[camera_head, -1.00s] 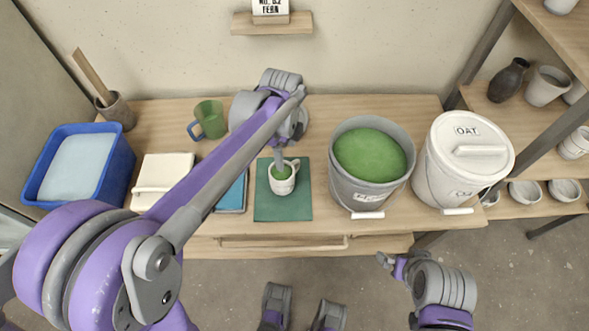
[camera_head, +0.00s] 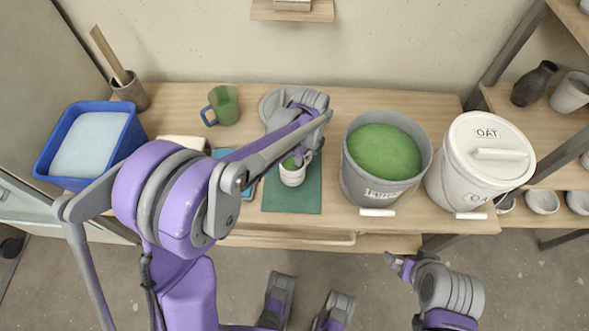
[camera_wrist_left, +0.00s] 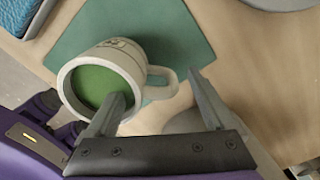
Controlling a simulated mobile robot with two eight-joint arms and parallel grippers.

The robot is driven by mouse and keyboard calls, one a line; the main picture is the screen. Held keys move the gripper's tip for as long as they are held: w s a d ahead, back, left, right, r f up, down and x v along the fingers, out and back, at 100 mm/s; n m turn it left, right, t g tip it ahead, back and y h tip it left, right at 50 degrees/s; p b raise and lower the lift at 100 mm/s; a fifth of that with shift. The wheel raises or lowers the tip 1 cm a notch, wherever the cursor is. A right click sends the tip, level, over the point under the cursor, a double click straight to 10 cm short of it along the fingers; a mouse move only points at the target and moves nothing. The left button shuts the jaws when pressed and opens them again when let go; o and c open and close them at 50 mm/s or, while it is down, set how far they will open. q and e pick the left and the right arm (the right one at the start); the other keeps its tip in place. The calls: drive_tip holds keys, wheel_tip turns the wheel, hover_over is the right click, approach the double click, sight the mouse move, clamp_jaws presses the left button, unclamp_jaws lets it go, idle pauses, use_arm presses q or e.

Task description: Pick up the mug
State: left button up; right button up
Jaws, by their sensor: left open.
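The off-white mug (camera_head: 293,175) holds green glaze and stands on a green mat (camera_head: 291,200). In the left wrist view the mug (camera_wrist_left: 132,57) shows its handle towards the right. My left gripper (camera_wrist_left: 157,90) is open at the mug, with one fingertip over the mug's opening and the other beyond the handle, so the handle lies between them. Whether the fingers touch the mug I cannot tell. In the head view my left forearm partly covers the mug and the left fingertips. My right gripper (camera_head: 396,263) hangs in front of the table, away from the mug; its jaw state is unclear.
A grey bucket of green glaze (camera_head: 360,187) and a lidded OAT bucket (camera_head: 455,185) stand right of the mat. A green mug (camera_head: 224,105), a blue tub (camera_head: 127,135) and a pot with a stick (camera_head: 134,95) stand to the left. Shelves are at right.

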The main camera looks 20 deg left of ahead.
use_arm(q)
drive_tip(key=shift+f, duration=0.4)
drive_tip(key=shift+c, duration=0.3)
clamp_jaws()
drive_tip(key=shift+r, duration=0.1)
